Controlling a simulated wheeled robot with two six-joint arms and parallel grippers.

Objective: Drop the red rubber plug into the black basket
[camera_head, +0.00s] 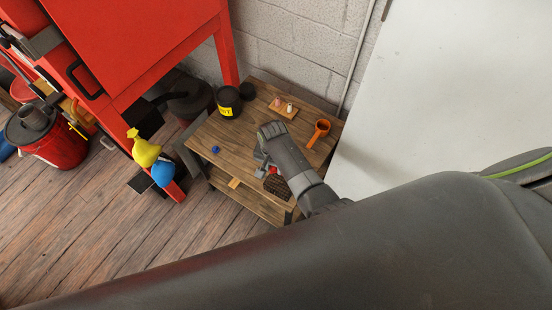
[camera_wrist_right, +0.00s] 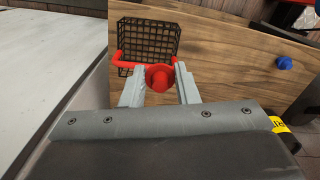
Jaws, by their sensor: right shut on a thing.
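The red rubber plug (camera_wrist_right: 160,79) is between the two grey fingers of my right gripper (camera_wrist_right: 160,92) in the right wrist view. The black wire basket (camera_wrist_right: 150,38), with a red handle, lies just beyond the fingertips in the wrist view. In the head view the basket (camera_head: 277,187) is beside my right gripper (camera_head: 264,169), partly hidden by my arm. The plug appears beside the basket's handle, not inside the mesh; its height cannot be told. My left gripper is not visible.
A red cabinet (camera_head: 130,40) stands left; a white panel is at right.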

